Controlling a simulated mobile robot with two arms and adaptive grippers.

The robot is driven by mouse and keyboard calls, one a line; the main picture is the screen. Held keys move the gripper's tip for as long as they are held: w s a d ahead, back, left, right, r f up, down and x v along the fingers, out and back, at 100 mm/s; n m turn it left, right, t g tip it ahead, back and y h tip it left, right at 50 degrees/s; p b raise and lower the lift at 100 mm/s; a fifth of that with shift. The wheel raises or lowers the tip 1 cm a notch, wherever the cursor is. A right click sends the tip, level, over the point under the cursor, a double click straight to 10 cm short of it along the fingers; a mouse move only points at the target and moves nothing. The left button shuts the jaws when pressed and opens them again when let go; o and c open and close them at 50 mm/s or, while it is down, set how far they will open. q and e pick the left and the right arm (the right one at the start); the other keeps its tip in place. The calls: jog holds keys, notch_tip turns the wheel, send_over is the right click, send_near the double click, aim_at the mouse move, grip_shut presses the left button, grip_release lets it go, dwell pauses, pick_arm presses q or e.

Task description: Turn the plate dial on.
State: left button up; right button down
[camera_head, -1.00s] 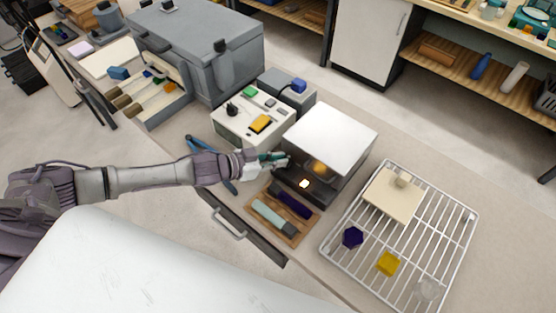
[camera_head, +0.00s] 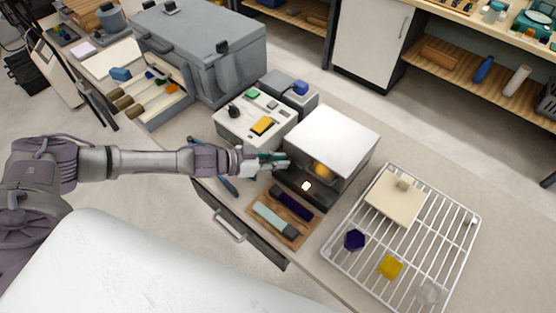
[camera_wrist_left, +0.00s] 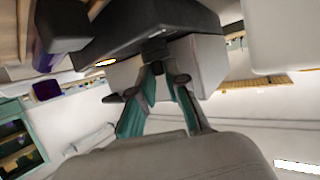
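The plate (camera_head: 330,137) is a pale metal box with a dark front base, in the middle of the head view. A small light (camera_head: 306,186) glows on its front. My left gripper (camera_head: 284,161) is at the front's left end, where the arm hides the dial in the head view. In the left wrist view the dark plate dial (camera_wrist_left: 154,48) sits between the tips of the teal-padded left gripper (camera_wrist_left: 159,72). The tips are drawn in to about the dial's width and appear closed on it. The dial's marking is not readable. My right gripper is not in view.
A wooden tray (camera_head: 259,225) with a dark and a pale rod-like piece lies before the plate. A wire rack (camera_head: 428,240) with several small pieces stands right. A cream device (camera_head: 235,125) with a yellow button stands left, and blue-handled pliers (camera_head: 228,186) lie near the arm.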

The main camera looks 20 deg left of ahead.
pick_arm(q)
jog(key=o, duration=0.3)
jog(key=v, duration=1.2)
jog(key=shift+d+r, duration=0.1)
